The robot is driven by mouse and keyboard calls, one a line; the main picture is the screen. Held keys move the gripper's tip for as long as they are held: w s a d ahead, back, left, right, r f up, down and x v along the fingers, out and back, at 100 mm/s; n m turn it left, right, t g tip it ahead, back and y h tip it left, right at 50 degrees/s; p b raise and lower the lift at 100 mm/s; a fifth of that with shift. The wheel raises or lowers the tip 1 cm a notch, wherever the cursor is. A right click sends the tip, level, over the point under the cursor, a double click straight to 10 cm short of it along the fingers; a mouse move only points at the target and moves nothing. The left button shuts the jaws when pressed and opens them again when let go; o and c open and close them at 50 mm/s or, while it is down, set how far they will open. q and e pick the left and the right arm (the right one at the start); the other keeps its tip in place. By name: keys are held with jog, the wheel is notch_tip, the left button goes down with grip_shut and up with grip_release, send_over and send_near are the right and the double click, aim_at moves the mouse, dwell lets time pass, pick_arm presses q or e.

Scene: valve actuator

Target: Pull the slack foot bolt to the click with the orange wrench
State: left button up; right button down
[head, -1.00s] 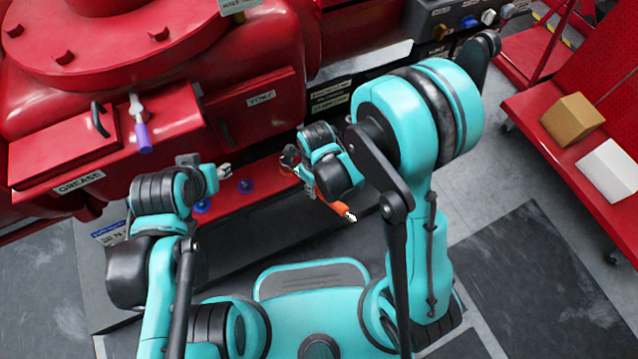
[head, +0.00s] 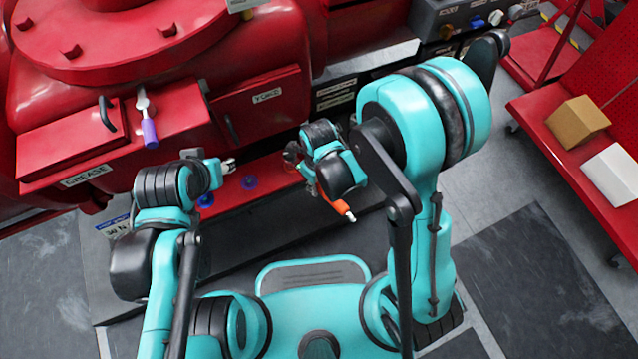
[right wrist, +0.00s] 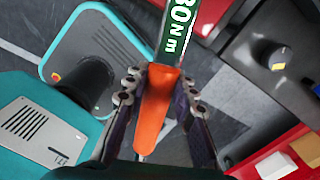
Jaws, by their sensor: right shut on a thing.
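The orange wrench (head: 337,205) is in my right gripper (head: 318,186), low in front of the red machine in the head view. In the right wrist view my right gripper (right wrist: 160,95) has its fingers on both sides of the orange handle (right wrist: 155,118). A green label ending in "0 N m" shows on the wrench shaft above it. The wrench's far end is mostly hidden behind my right wrist, so I cannot tell if it sits on a bolt. Blue-ringed foot bolts (head: 249,183) show on the red foot ledge. My left gripper (head: 228,165) is near them, its jaws too small to read.
A purple-handled tool (head: 149,128) lies on the red grease box (head: 60,150). At the right, a red bench (head: 550,120) holds a brown box (head: 577,121) and a white box (head: 614,173). Dark floor mats and grey floor lie in front of the bench.

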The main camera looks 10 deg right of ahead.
jog(key=shift+r+p, duration=1.5)
jog(key=shift+r, duration=0.7)
pick_arm(q)
notch_tip(320, 180, up, 3)
jog(key=shift+r, duration=0.1)
